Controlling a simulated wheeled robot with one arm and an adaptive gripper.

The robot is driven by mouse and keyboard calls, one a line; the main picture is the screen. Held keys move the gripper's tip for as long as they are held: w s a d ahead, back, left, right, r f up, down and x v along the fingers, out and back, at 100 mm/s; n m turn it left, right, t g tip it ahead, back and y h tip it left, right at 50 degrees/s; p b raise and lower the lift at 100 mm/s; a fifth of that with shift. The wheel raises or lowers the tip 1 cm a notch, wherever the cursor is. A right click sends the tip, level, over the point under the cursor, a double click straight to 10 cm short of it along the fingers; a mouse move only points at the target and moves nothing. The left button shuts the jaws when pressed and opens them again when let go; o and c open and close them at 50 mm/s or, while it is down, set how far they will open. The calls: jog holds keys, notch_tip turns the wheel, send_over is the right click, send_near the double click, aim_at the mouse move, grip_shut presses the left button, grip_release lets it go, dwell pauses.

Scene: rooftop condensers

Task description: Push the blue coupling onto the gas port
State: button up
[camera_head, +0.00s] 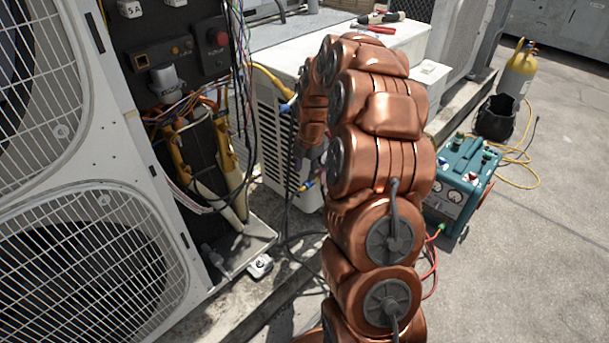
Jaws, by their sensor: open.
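A small blue coupling (287,106) shows at the end of a yellow hose (272,78), beside the louvred side of the white unit. A second small blue piece (307,186) with a yellow end shows lower, just below my gripper (309,176). I cannot tell whether the gripper touches it. My gripper points down at the end of my copper arm and is open; its fingers are small and partly hidden by the arm. Brass valve fittings (180,150) stand in the open cabinet at the left, among wires. I cannot tell which one is the gas port.
A fan unit (95,180) fills the left. A white condenser (395,40) behind my arm carries hand tools (375,22). Loose hoses lie on the floor; the right foreground is clear.

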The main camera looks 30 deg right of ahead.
aim_at(303, 187)
jog(key=shift+w+a+f+b, duration=0.15)
jog(key=shift+f+b, duration=0.1)
jog(key=shift+f, duration=1)
jog(key=shift+w+d+f+b, duration=0.1)
jog(key=shift+w+f+b, duration=0.1)
jog(key=shift+f, duration=1.1)
jog(key=shift+w+a+f+b, duration=0.15)
jog(key=shift+f+b, duration=0.1)
jog(key=shift+f, duration=1)
jog(key=shift+d, duration=0.1)
grip_shut()
